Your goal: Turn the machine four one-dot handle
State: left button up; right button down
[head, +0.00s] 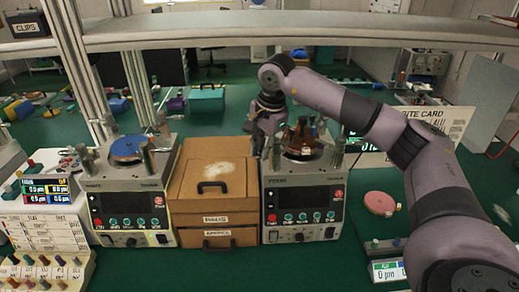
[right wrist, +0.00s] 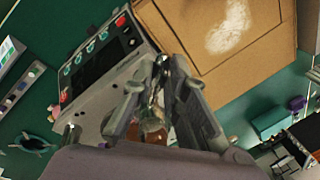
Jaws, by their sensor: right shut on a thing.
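A lapping machine (head: 303,205) with a dark screen and a brownish plate (head: 303,141) on top stands in the middle of the head view. Upright metal posts and handles stand around the plate. My right gripper (head: 268,142) reaches down at the machine's top left side. In the right wrist view its fingers (right wrist: 164,75) are closed on a slim metallic handle (right wrist: 158,85), mostly hidden between them. The machine's panel (right wrist: 98,55) shows beside them. I cannot read any dots on the handle or the machine's number. My left gripper is not in view.
A brown cardboard box (head: 215,180) with drawers stands close against the machine's left. A second machine (head: 128,205) with a blue plate stands farther left. A pink disc (head: 379,203) lies on the green bench at right. A grey shelf (head: 200,35) crosses above.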

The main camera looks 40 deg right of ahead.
jog(key=shift+s+n, duration=0.2)
jog(key=shift+n, duration=0.2)
jog(key=c, duration=1.6)
grip_release()
jog(key=r, duration=0.4)
jog(key=s+r, duration=0.1)
jog(key=r, duration=0.3)
jog(key=s+r, duration=0.1)
jog(key=r, duration=0.2)
jog(key=shift+s+d+r, duration=0.1)
jog(key=shift+d+r, duration=0.2)
jog(key=shift+r, duration=0.1)
